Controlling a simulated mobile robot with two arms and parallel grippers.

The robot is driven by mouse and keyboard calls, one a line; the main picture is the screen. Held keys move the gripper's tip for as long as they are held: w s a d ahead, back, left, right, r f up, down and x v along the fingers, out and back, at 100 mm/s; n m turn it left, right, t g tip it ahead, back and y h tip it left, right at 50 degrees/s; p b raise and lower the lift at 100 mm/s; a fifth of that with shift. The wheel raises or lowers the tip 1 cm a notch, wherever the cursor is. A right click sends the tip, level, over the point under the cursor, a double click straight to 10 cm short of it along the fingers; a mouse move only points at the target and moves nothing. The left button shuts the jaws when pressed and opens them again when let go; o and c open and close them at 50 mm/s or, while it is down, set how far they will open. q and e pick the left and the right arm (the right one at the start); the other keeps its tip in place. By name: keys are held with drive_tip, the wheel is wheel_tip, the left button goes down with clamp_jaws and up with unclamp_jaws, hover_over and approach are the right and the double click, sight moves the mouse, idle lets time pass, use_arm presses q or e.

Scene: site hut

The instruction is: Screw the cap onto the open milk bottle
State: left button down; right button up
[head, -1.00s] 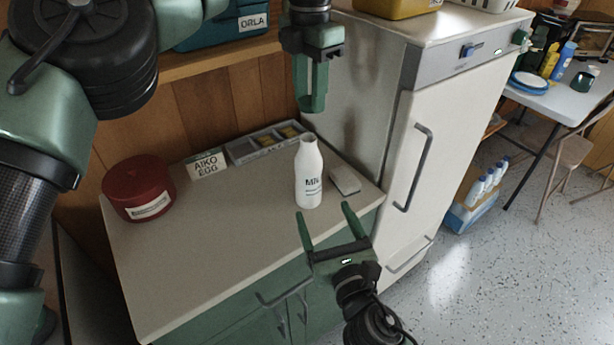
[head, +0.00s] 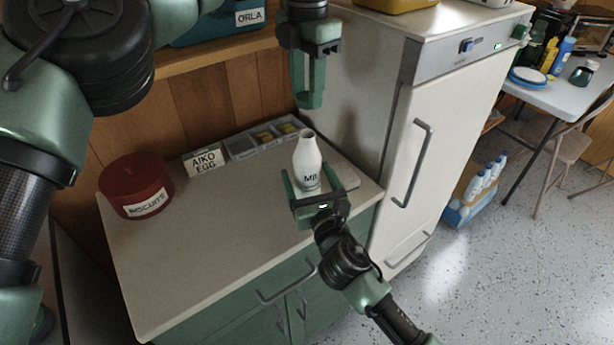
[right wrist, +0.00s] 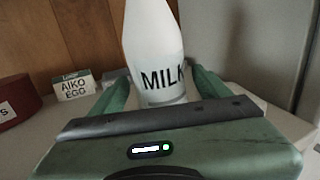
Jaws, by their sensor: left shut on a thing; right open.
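The white milk bottle (head: 306,160) stands upright on the counter with its mouth open. It also shows in the right wrist view (right wrist: 152,45), with its top cut off. My right gripper (head: 313,180) is open, low at the bottle, with one finger on each side of it; I cannot tell whether they touch it. My left gripper (head: 310,104) points down above and behind the bottle, apart from it. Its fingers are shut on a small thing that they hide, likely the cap. I see no cap elsewhere.
The counter (head: 215,235) also holds a red biscuit tin (head: 136,185), an AIKO EGG sign (head: 202,162) and a grey divided tray (head: 262,140). A flat pale object (head: 345,172) lies right of the bottle. The white fridge (head: 440,140) stands close on the right. The counter's front left is clear.

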drive_tip(key=shift+w, duration=0.3)
clamp_jaws()
use_arm(q)
drive_tip(key=shift+f, duration=2.45)
drive_tip(key=shift+f, duration=0.85)
drive_tip(key=shift+f, duration=0.6)
